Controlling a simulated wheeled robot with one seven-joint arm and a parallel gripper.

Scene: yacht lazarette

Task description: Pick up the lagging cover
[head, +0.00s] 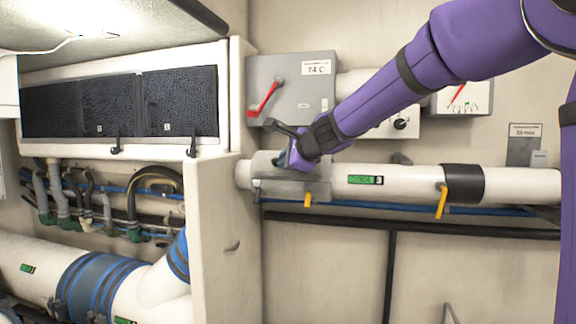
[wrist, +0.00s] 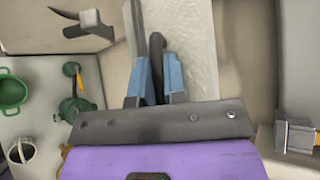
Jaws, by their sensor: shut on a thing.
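The lagging cover (head: 318,188) appears to be the pale grey sleeve on the left part of the white pipe, near the panel edge. A yellow toggle hangs at its lower edge. In the wrist view a pale textured surface, probably this cover (wrist: 194,45), lies behind the fingers. My gripper (head: 287,160) is at the cover's upper front. In the wrist view my gripper's blue fingers (wrist: 157,78) are closed on a dark, narrow piece between them, probably the cover's handle. The fingers and wrist hide part of the cover in the head view.
A grey box with a red lever (head: 264,100) is just above my gripper. The white pipe (head: 410,184) runs right, with a black band and yellow lever (head: 441,200). A pale partition (head: 215,225) stands close on the left. The wall below the pipe is mostly clear.

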